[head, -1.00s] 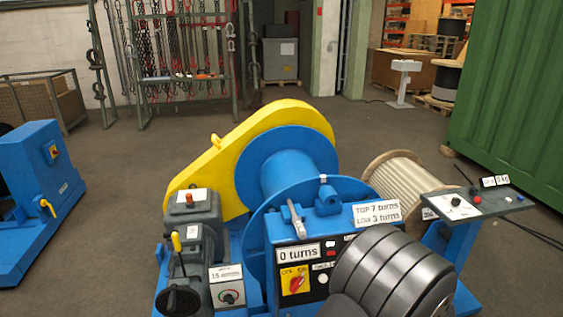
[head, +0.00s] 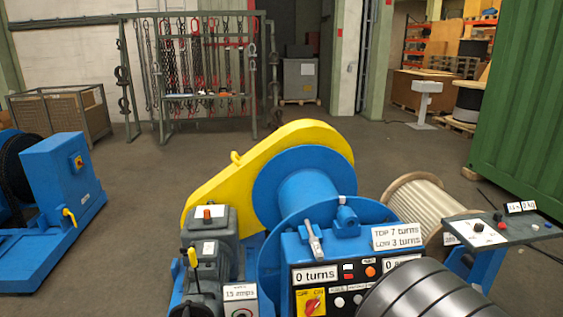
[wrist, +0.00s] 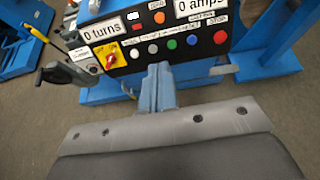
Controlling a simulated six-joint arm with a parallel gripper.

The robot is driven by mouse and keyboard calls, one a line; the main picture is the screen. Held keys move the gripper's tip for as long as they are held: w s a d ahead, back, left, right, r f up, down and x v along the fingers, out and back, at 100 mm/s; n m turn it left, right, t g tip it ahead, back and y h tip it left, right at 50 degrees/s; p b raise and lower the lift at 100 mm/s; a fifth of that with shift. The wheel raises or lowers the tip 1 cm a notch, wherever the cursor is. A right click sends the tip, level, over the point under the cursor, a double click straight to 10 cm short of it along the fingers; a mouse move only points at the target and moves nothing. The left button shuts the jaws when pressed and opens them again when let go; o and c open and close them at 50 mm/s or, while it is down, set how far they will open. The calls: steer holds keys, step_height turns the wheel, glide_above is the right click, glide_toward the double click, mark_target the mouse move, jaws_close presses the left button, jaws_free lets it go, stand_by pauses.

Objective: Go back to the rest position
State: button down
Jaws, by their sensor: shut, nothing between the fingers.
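My gripper (wrist: 157,92) shows in the wrist view as two narrow fingers together, with nothing seen between them. It is in front of the winch's black control panel (wrist: 165,52), apart from the buttons as far as I can tell. In the head view my dark ribbed arm covers the panel's lower right, and the gripper is hidden. The panel (head: 325,292) carries a "0 turns" label and a red switch on a yellow plate (head: 312,303). The wrist view also shows a "0 amps" label and a row of coloured buttons.
The blue winch drum (head: 305,190) with its yellow chain guard (head: 262,162) stands behind the panel. A green container (head: 530,100) stands far right. Open floor lies behind.

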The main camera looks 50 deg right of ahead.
steer(key=x, duration=0.6)
steer(key=shift+a+f, duration=0.1)
steer(key=shift+s, duration=0.1)
stand_by(0.4)
steer(key=c, duration=0.6)
jaws_free()
steer(key=shift+c, duration=0.2)
steer(key=o, duration=0.6)
steer(key=a, duration=0.1)
steer(key=a+f, duration=0.1)
steer(key=a, duration=0.1)
steer(key=shift+a+f, duration=0.1)
steer(key=shift+f, duration=0.2)
steer(key=shift+o, duration=0.2)
steer(key=w+a+f, duration=0.1)
steer(key=a+f, duration=0.3)
steer(key=a, duration=0.8)
steer(key=x, duration=1)
steer(key=shift+w+a, duration=0.15)
steer(key=shift+a, duration=0.1)
steer(key=shift+r, duration=0.1)
steer(key=v, duration=1)
